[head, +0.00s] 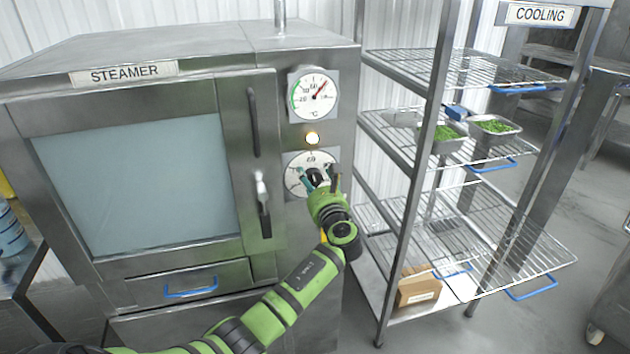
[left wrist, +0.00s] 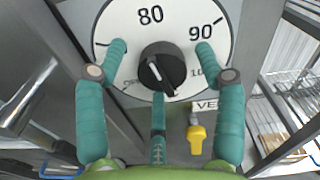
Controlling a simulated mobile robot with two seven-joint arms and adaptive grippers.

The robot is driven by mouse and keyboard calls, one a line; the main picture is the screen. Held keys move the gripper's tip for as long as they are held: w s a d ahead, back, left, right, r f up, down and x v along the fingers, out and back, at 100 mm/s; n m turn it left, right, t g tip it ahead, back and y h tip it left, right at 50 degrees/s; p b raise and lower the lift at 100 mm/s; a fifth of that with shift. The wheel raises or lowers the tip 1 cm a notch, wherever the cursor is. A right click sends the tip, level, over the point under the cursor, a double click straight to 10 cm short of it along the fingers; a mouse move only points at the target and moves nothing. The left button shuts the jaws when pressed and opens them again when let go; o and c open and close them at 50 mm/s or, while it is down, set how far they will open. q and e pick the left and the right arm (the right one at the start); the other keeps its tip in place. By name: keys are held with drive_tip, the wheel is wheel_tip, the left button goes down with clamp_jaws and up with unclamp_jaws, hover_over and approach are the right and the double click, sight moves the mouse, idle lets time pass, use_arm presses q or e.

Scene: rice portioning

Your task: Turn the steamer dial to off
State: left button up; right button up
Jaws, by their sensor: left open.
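The steamer (head: 160,290) stands at the left with its door closed. Its dial plate (head: 297,160) is on the right-hand panel, partly hidden by my left gripper (head: 317,182). In the left wrist view the black dial knob (left wrist: 162,66) sits at the middle of the white plate (left wrist: 120,25), marked 80, 90 and more. The knob's white mark points down and slightly right; the off lettering is at the lower left. My left gripper's teal fingers (left wrist: 161,50) are spread either side of the knob, with a third finger below. They look apart from it. My right gripper is out of view.
A lit lamp (head: 313,138) and a temperature gauge (head: 314,95) are above the dial. The door handle (head: 263,205) is just left of my gripper. A yellow-handled valve (left wrist: 196,138) hangs below the plate. The cooling rack (head: 408,190) stands close on the right.

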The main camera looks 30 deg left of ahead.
use_arm(q)
drive_tip(key=c, duration=1.1)
drive_tip(key=shift+r, duration=0.2)
